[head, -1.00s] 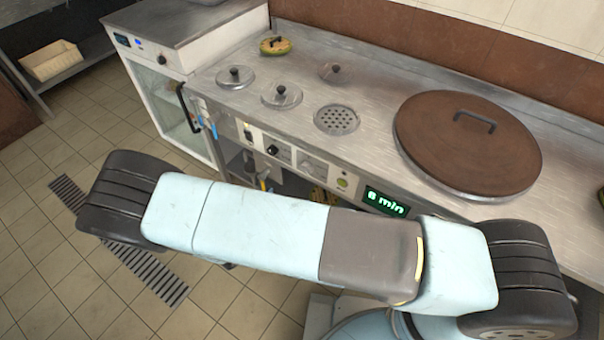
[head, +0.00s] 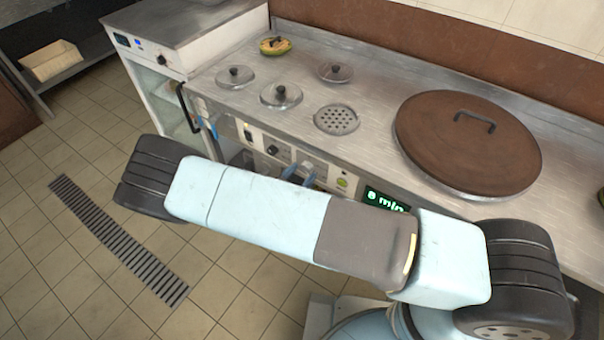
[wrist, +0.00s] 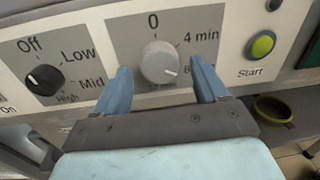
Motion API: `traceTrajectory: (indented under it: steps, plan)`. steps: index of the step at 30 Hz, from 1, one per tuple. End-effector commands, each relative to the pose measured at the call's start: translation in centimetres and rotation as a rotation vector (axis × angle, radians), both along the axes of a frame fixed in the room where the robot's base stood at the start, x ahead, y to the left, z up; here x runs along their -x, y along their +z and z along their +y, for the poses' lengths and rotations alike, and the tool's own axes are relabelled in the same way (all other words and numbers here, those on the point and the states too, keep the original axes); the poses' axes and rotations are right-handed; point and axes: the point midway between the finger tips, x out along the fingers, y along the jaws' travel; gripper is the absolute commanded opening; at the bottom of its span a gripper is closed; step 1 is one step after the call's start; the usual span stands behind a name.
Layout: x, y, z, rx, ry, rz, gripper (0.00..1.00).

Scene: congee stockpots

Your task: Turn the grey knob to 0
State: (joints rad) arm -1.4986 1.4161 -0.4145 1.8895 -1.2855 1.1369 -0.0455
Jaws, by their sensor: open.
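The grey knob (wrist: 159,62) sits on a grey panel plate in the wrist view, with 0 printed above it, 4 min and 8 min to its right and 12 min below. The display (head: 386,200) in the head view reads 8 min. My gripper (wrist: 160,68) is open, with one blue finger on each side of the knob. A gap shows between each finger and the knob; depth contact is hard to tell. In the head view my gripper (head: 299,171) is at the panel, mostly hidden behind my arm.
A black knob (wrist: 44,80) marked Off, Low, Mid and High is left of the grey one. A green Start button (wrist: 262,46) is to the right. The counter above holds a large brown lid (head: 465,150) and several small lids. A yellowish bowl (wrist: 272,109) is below the panel.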

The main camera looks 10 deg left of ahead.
Motion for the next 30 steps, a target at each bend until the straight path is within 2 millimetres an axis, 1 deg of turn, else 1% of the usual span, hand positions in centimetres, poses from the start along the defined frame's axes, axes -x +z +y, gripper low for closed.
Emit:
traceTrajectory:
  steps: [3,11,14,27,29,30]
  plan:
    - [-0.43,0.00,-0.21,0.000,0.000,0.000,0.72]
    - [-0.51,0.01,-0.25,0.000,0.000,0.000,0.72]
    - [-0.51,0.01,-0.25,-0.001,0.000,0.000,0.65]
    - [-0.49,0.02,-0.24,-0.001,0.000,0.000,0.23]
    - [-0.49,0.02,-0.24,-0.001,0.000,0.000,0.17]
    - [-0.49,0.02,-0.24,-0.001,0.000,0.000,0.17]
